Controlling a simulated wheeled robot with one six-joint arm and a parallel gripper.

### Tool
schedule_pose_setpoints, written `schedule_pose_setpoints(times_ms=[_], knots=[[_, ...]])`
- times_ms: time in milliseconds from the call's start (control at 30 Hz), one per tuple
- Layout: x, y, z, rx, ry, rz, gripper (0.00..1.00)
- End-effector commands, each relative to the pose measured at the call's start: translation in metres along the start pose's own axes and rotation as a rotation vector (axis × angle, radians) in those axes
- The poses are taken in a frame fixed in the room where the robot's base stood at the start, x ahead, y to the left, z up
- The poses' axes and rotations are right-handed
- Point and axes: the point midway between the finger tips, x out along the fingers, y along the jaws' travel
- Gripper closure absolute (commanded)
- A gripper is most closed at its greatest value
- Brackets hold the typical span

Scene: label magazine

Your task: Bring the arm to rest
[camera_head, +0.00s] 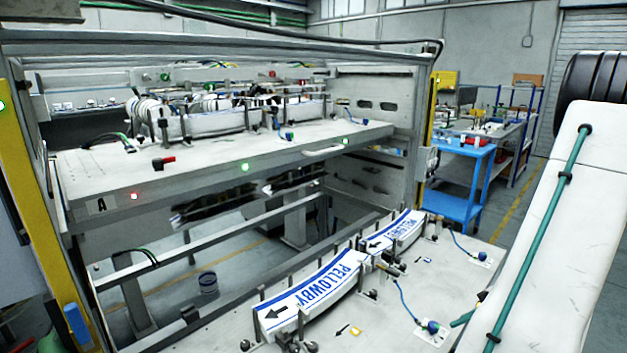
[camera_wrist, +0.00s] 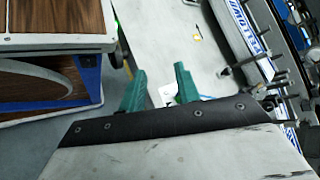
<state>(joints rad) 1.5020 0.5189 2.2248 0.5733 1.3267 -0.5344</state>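My arm (camera_head: 545,230), white with a teal cable along it, reaches down the right side of the head view. In the wrist view my gripper (camera_wrist: 160,88) shows two green fingers set apart, with nothing held between them. The fingers are over the pale lower shelf (camera_wrist: 180,40), near its edge. A white patch shows beyond the gap between them. The label stack (camera_wrist: 245,30) is to the right of the fingers, apart from them. In the head view my gripper is mostly hidden behind the arm or outside the frame.
Two PELLOWBY label stacks (camera_head: 310,290) (camera_head: 395,233) sit between posts on the lower shelf (camera_head: 385,325). An upper shelf (camera_head: 220,165) holds more stacks. A blue cart (camera_head: 455,180) stands behind. A wood-topped unit (camera_wrist: 60,20) is left of the fingers in the wrist view.

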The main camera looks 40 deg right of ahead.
Motion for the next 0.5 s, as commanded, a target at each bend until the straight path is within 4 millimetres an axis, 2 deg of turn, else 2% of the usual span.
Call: schedule_pose_setpoints(times_ms=[33,200,500], knots=[[0.006,-0.017,0.013,-0.021,-0.012,0.079,0.68],[0.025,-0.057,0.055,-0.077,-0.029,0.325,0.68],[0.058,-0.107,0.133,-0.276,0.03,0.697,0.68]])
